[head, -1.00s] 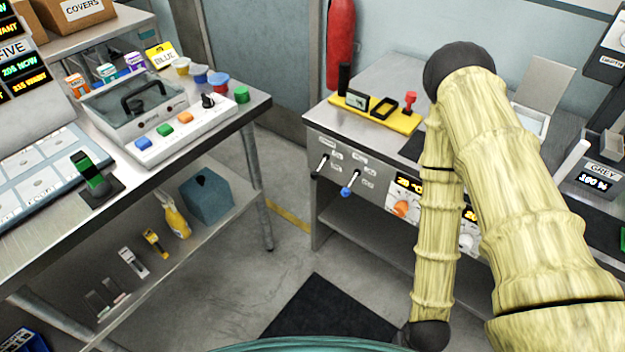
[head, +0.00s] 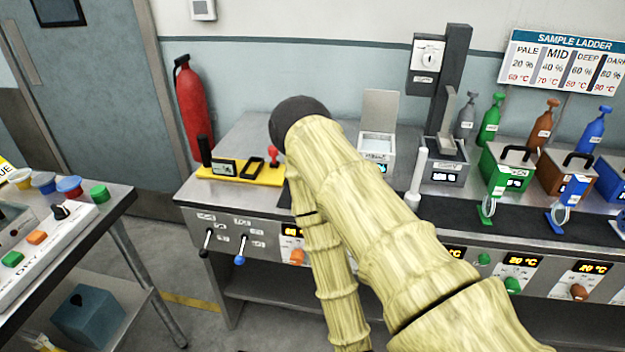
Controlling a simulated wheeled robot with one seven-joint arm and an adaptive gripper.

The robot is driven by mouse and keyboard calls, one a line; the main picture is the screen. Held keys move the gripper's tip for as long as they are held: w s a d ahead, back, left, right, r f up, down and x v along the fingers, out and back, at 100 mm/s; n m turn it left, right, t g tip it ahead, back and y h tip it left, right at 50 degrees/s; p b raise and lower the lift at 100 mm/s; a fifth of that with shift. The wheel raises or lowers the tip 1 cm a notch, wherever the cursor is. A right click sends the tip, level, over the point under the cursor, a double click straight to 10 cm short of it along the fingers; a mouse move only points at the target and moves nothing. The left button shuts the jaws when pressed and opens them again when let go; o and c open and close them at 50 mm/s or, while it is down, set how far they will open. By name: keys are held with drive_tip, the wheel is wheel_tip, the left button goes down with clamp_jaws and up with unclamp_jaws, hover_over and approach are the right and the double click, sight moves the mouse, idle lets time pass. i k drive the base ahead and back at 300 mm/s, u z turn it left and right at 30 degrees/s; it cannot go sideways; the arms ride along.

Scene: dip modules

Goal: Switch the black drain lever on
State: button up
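The black lever (head: 206,243) is on the front panel of the grey bench (head: 228,220), near its left end. Its shaft points down and slightly left, with the black end lowest. A blue-tipped lever (head: 240,251) hangs beside it on the right. Small labels surround both levers, too small to read. My pale yellow arm rises in front of the bench to the right of the levers and hides part of the panel. My gripper is outside the view.
A yellow tray (head: 240,174) with small items sits on the bench above the levers. A red extinguisher (head: 193,105) hangs on the wall behind. Another table (head: 110,215) stands at left, with open floor between. Green and brown modules (head: 507,170) stand farther right.

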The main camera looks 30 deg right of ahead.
sight(203, 253)
drive_tip(key=z, duration=1.8)
drive_tip(key=k, duration=1.3)
drive_tip(key=u, duration=1.6)
drive_tip(key=i, duration=0.5)
drive_tip(key=u, duration=0.1)
